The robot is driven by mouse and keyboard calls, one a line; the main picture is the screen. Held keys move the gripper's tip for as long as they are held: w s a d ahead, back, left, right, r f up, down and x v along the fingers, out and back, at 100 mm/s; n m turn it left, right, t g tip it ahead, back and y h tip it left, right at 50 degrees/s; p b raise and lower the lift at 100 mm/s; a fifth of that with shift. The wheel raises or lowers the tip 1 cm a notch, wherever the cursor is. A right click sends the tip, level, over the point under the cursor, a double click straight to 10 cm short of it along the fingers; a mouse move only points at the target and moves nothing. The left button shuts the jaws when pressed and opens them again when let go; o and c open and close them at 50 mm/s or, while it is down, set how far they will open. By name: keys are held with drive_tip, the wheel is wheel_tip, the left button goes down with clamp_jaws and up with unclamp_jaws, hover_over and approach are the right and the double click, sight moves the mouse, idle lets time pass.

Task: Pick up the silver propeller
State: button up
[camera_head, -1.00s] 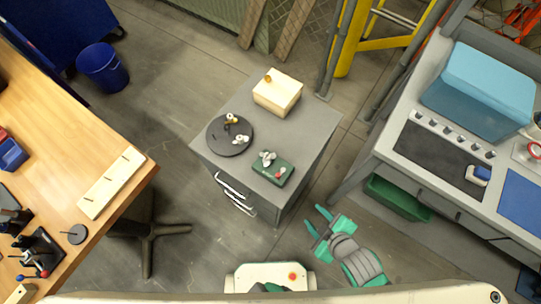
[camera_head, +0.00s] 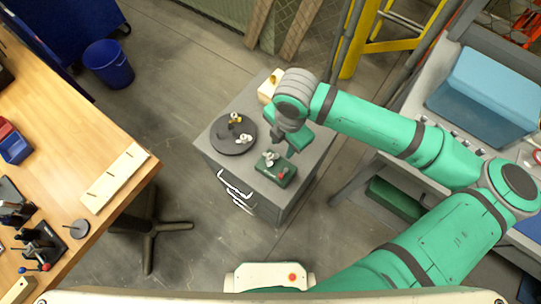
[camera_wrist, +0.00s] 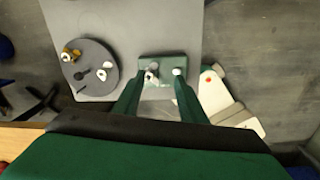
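Another pale silver piece (camera_head: 244,139) lies on the black round disc (camera_head: 222,147), beside a gold piece (camera_head: 236,118). I cannot tell for certain which silver piece is the propeller. My gripper (camera_head: 289,147) hangs above the cabinet, near the green block. In the wrist view my gripper (camera_wrist: 158,84) is open, its fingers spread either side of the green block's silver piece (camera_wrist: 152,73), apparently empty. Height above it is unclear.
A cream box (camera_head: 268,88) stands at the cabinet's back, partly hidden by my arm. A wooden bench (camera_head: 90,135) is at left, a grey workbench with a blue bin (camera_head: 485,90) at right. A yellow ladder (camera_head: 365,40) stands behind. The cabinet's front left top is clear.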

drive_tip(key=a+r+n, duration=0.2)
drive_tip(key=a+r, duration=0.1)
drive_tip(key=a, duration=0.1)
hover_over(270, 154)
drive_tip(key=shift+g+h, duration=0.3)
wheel_tip(270, 154, down, 5)
drive_tip(key=shift+s+a+f, duration=0.1)
drive_tip(key=shift+a, duration=0.05)
drive_tip(key=shift+d+f, duration=0.2)
drive_tip(key=shift+f, duration=2.3)
clamp_jaws()
